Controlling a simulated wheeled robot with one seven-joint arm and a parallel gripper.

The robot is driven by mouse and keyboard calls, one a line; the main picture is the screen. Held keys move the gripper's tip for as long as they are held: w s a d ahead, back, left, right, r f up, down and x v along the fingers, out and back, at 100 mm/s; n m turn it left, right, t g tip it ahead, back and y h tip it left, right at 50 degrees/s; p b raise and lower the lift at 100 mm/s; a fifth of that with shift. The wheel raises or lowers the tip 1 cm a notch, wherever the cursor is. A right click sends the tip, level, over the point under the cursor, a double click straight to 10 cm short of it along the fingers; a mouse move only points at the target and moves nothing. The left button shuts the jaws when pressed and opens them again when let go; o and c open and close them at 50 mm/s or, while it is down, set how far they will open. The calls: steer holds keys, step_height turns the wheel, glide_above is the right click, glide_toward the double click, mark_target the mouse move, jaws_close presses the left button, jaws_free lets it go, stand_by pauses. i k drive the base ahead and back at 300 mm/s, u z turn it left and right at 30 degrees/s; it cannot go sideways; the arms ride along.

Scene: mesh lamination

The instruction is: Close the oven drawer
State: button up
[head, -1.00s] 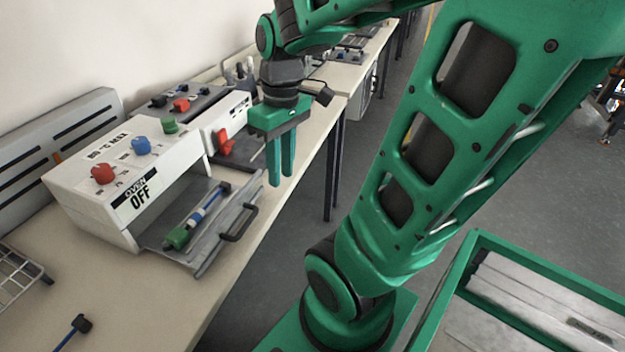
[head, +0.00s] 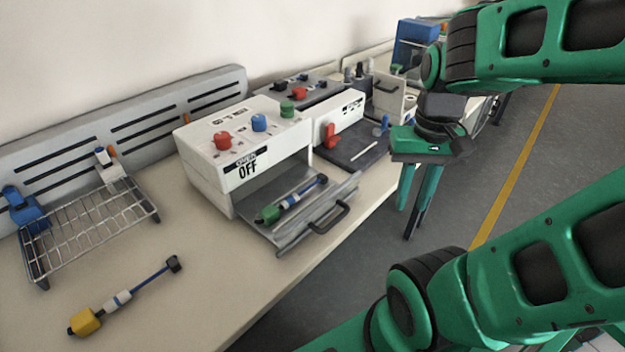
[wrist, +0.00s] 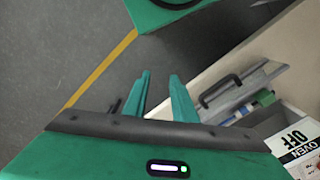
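The white oven (head: 205,165) stands on the bench with red, blue and green knobs on top and an "OVEN OFF" label. Its grey drawer (head: 290,236) is pulled out toward the bench's front edge, with a dark handle (head: 331,219) on its front. A green, white and blue tool (head: 291,199) lies in the drawer. My gripper (head: 409,219) hangs fingers down to the right of the drawer, apart from it, beyond the bench edge. Its fingers are apart and empty. In the wrist view the fingers (wrist: 158,97) are left of the handle (wrist: 219,91).
A wire rack (head: 90,222) and a yellow-ended tool (head: 122,298) lie on the bench at left. A dark plate with a red clamp (head: 330,136) is right of the oven. The floor (head: 480,190) beside the bench is clear.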

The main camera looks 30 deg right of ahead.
mark_target(320, 201)
steer(key=u, duration=0.4)
steer(key=k, duration=0.9)
steer(key=z, duration=0.4)
steer(key=i, duration=0.5)
